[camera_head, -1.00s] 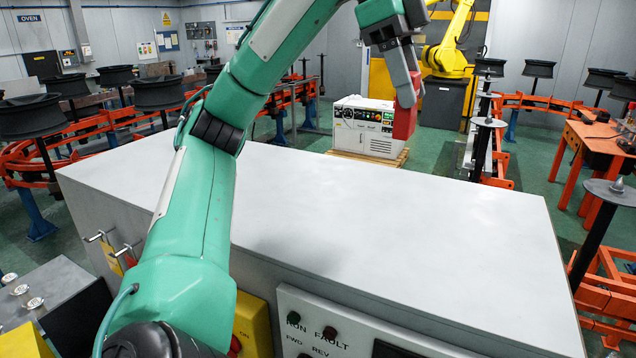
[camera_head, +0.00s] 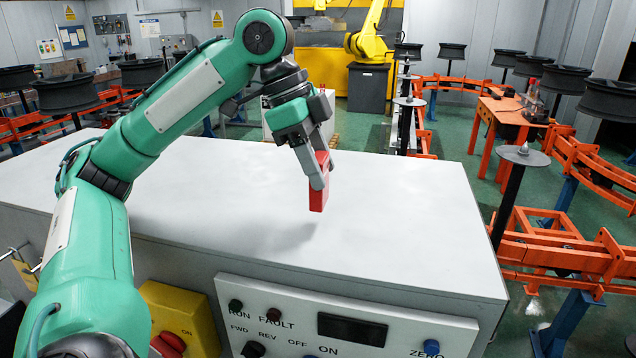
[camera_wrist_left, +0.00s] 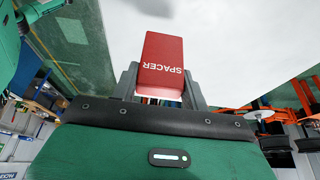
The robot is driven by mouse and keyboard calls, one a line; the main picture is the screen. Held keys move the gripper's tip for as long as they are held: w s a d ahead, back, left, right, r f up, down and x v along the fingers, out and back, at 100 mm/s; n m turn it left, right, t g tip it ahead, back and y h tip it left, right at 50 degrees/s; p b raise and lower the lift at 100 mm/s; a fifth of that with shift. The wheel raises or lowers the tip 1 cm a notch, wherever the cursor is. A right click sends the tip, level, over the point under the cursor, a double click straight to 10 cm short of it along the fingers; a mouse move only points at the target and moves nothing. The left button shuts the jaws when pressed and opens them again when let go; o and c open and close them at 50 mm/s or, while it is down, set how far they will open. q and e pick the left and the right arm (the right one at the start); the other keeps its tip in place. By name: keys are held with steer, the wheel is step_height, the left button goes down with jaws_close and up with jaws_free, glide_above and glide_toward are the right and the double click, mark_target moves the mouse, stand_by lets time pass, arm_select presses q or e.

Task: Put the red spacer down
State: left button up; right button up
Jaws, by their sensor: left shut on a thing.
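The red spacer (camera_head: 319,188) is a flat red block held upright between the fingers of my left gripper (camera_head: 317,172). In the head view it is over the white top of the cabinet (camera_head: 400,200), near its middle. A soft shadow lies on the top to the left of it, and the block looks a little above the surface. In the left wrist view the spacer (camera_wrist_left: 161,66) shows its "SPACER" lettering between the grey fingers of the left gripper (camera_wrist_left: 160,88). My right gripper is in neither view.
The cabinet top is bare around the spacer. A control panel (camera_head: 340,325) and a yellow box (camera_head: 180,318) with a red button are on the cabinet's front. Orange racks with spindles and dark wheels (camera_head: 607,98) stand beyond, with a yellow robot arm (camera_head: 368,40) behind.

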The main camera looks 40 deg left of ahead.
mark_target(326, 202)
arm_select(q)
step_height(326, 202, down, 4)
steer(key=shift+r+p, duration=0.2)
steer(key=shift+p, duration=0.15)
steer(key=shift+s+f, duration=0.1)
steer(key=shift+f, duration=0.15)
steer(key=shift+d+f, duration=0.1)
steer(key=shift+f, duration=0.05)
steer(key=o, duration=1)
